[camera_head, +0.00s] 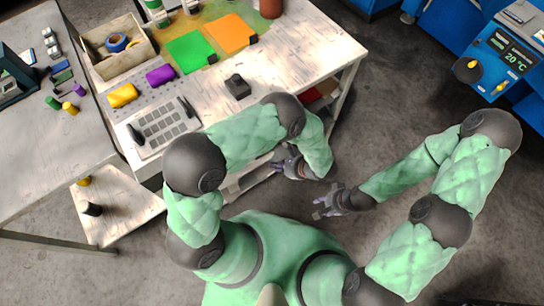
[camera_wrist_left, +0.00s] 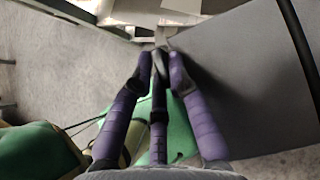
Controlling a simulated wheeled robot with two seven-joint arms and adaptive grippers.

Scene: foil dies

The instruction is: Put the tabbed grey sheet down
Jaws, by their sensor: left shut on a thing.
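My left gripper (camera_head: 284,164) is beside the bench's front edge, above the lower shelf, in the head view. In the left wrist view its purple fingers (camera_wrist_left: 161,62) are closed together at the edge of a large, smooth, dark grey sheet (camera_wrist_left: 245,80). The sheet spreads to the right of the fingers. A small pale piece, which may be its tab, shows just beyond the fingertips. In the head view I cannot make out the sheet; my left arm covers much of that area. My right gripper (camera_head: 324,202) hangs over the floor, its fingers spread and empty.
The bench (camera_head: 310,50) carries a green sheet (camera_head: 190,52), an orange sheet (camera_head: 231,33), yellow and purple pieces, a small black block (camera_head: 237,86), a white gridded tray (camera_head: 143,143) and a wooden box (camera_head: 115,62). A blue machine (camera_head: 500,55) stands far right. The floor between is clear.

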